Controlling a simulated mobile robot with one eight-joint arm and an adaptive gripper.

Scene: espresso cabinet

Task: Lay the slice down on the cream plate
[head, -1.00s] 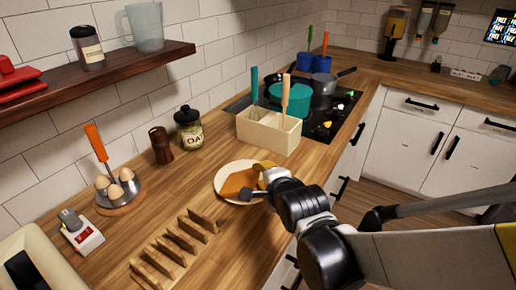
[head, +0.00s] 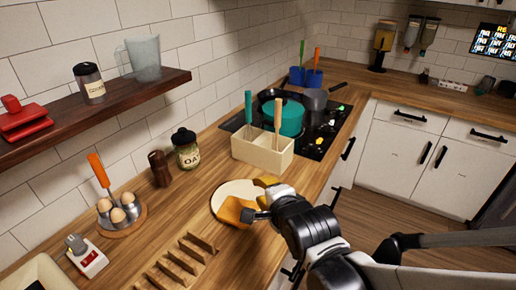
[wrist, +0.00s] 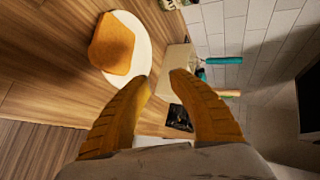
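The slice (head: 233,210) is golden-brown toast lying on the cream plate (head: 221,192). In the wrist view the slice (wrist: 113,46) lies flat on the plate (wrist: 142,56), toward its left side, and overlaps the plate's left rim. My gripper (wrist: 163,78) is open, with two orange-yellow fingers well apart and nothing between them. The slice is outside the fingers, to their upper left in that view. In the head view my gripper (head: 266,186) is at the plate's right side, and its wrist hides part of the plate's right edge.
A wooden toast rack (head: 182,262) stands in front of the plate. A cream utensil box (head: 262,153) with two handled tools stands behind it. An egg holder (head: 122,216), oat jar (head: 186,149) and pepper mill (head: 160,168) stand to the left. Bare counter lies between.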

